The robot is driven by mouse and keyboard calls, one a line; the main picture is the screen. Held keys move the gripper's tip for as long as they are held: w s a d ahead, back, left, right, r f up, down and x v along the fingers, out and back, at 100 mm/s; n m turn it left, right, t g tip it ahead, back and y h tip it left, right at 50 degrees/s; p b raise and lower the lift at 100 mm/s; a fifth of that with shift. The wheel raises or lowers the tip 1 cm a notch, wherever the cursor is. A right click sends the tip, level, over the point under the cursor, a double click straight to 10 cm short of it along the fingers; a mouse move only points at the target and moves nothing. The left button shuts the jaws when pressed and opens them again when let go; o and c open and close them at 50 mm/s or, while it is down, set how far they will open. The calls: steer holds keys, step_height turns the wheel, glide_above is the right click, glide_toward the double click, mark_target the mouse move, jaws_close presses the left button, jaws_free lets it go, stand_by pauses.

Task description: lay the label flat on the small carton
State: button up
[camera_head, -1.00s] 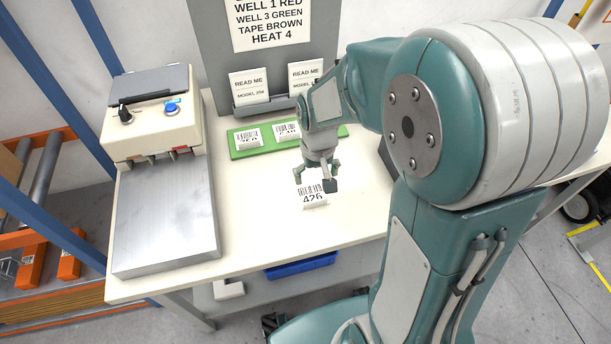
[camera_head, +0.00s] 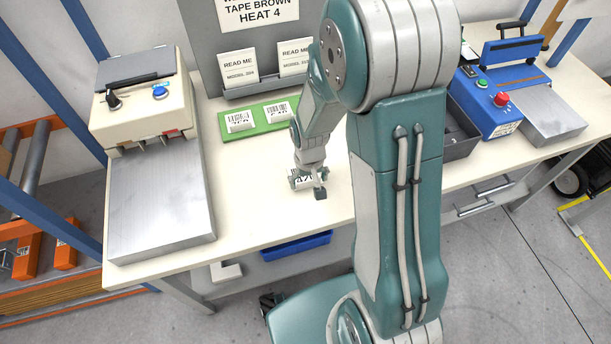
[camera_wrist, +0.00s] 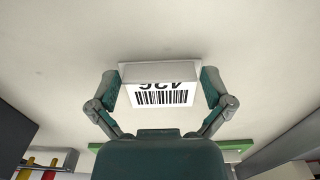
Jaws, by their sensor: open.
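A white label piece (camera_head: 303,179) with a barcode and large digits lies on the cream tabletop, partly hidden by my gripper (camera_head: 307,187) in the head view. In the wrist view, the label piece (camera_wrist: 161,92) shows its barcode face and a paler edge, between the fingers of my gripper (camera_wrist: 160,90). The fingers are open, one on each side, with small gaps. Two similar barcode pieces, left (camera_head: 240,121) and right (camera_head: 278,112), lie on a green board (camera_head: 259,126) behind it. I cannot make out a separate small carton.
A cream sealing machine (camera_head: 140,112) with a metal plate stands left. A blue machine (camera_head: 487,112) and a dark open bin (camera_head: 462,147) stand right, beyond my arm. A grey panel with READ ME cards (camera_head: 238,66) rises behind. The tabletop left of my gripper is clear.

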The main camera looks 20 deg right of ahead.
steer(key=c, duration=0.6)
steer(key=shift+o, duration=0.2)
steer(key=shift+r, duration=0.15)
